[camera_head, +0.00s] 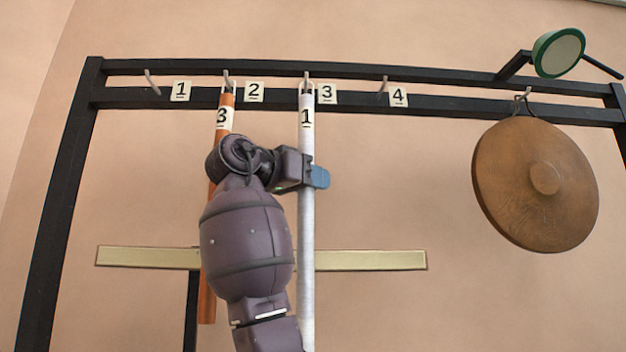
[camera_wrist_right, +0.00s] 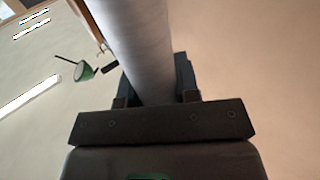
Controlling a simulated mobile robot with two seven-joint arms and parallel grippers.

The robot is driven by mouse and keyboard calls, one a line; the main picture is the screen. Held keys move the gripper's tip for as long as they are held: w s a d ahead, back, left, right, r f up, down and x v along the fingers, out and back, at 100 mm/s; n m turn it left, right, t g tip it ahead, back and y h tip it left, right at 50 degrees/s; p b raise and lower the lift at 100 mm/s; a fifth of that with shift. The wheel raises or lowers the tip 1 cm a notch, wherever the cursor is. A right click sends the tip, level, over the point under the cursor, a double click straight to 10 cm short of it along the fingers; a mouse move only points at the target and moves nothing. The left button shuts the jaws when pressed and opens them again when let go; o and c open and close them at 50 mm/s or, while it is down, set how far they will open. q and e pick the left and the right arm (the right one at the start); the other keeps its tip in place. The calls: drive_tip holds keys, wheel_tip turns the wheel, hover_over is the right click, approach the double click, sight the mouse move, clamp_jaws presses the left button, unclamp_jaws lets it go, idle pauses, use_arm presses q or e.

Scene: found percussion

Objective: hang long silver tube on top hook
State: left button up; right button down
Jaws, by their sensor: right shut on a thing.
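The long silver tube (camera_head: 306,235) is upright, labelled 1, with its top at the hook marked 3 (camera_head: 306,77) on the black rack. Whether its loop is over that hook is too small to tell. My right gripper (camera_head: 318,177) is shut on the tube in its upper part. In the right wrist view the tube (camera_wrist_right: 140,45) passes between the two fingers (camera_wrist_right: 155,90). My left gripper is in neither view.
A copper-coloured tube (camera_head: 207,295) labelled 3 hangs at hook 2 (camera_head: 227,78), partly behind my right arm. Hooks 1 (camera_head: 152,82) and 4 (camera_head: 383,84) are empty. A brown gong (camera_head: 520,200) hangs at the right. A pale horizontal bar (camera_head: 375,260) runs behind the tubes.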

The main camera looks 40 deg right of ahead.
idle(0.4)
drive_tip(key=c, duration=0.8)
unclamp_jaws()
drive_tip(key=a, duration=0.3)
drive_tip(key=a+b, duration=0.1)
drive_tip(key=a, duration=0.3)
drive_tip(key=s+a, duration=0.1)
drive_tip(key=a, duration=0.3)
drive_tip(key=shift+b, duration=0.3)
drive_tip(key=shift+w+d, duration=0.1)
